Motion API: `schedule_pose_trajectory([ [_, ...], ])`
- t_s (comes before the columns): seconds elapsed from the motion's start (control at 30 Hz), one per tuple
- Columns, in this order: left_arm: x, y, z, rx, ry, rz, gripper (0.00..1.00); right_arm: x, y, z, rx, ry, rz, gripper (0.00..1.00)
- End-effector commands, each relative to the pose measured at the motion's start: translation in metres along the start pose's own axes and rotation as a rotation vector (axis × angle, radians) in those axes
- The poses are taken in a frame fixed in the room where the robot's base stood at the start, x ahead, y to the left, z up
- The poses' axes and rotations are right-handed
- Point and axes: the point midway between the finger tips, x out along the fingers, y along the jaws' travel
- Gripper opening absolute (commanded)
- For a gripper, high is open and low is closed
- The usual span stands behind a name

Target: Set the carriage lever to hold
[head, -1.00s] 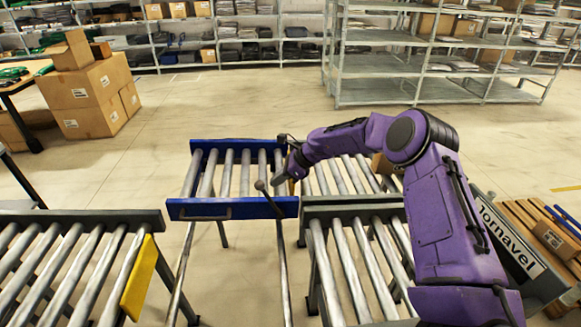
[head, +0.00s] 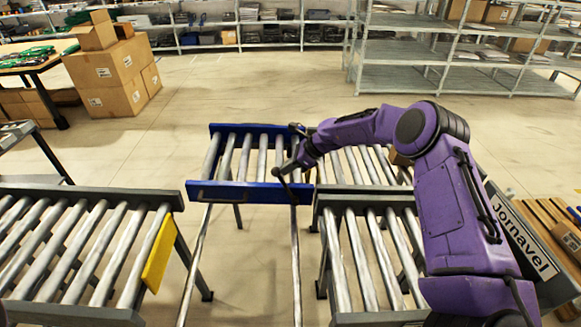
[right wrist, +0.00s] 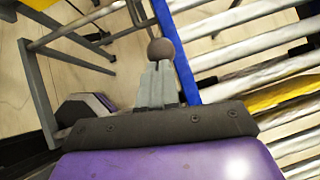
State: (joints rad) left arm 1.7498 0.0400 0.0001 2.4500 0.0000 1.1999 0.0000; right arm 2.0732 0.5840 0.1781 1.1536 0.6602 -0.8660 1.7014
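The blue-framed roller carriage (head: 240,192) stands on two floor rails in the middle of the head view, lined up beside the far right conveyor. Its lever (head: 276,171) has a dark round knob and leans left, near the carriage's front right corner. The knob also shows in the right wrist view (right wrist: 160,48), straight beyond the fingertips. My right gripper (head: 284,169) is at the knob from the right; its grey fingers (right wrist: 158,72) look shut together, with the knob at their tips rather than between them. Whether they touch it is unclear. My left gripper is not in view.
A left roller conveyor (head: 85,194) with a yellow end plate (head: 159,254) stands front left. A near right conveyor (head: 365,205) and a far right conveyor (head: 350,165) lie under and beside my right arm. Open floor lies behind the carriage.

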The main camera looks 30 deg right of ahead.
Motion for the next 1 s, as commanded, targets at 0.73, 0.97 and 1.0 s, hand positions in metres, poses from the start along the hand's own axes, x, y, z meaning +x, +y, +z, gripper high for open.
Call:
schedule_pose_trajectory([
  [0.73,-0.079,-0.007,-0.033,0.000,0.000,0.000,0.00,-0.094,-0.009,0.012,-0.002,-0.002,-0.002,0.00],
  [0.97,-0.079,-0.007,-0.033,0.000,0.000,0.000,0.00,-0.095,-0.009,0.012,-0.002,-0.002,-0.003,0.00],
  [1.0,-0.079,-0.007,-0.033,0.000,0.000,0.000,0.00,-0.094,-0.009,0.012,-0.002,-0.002,-0.003,0.00],
])
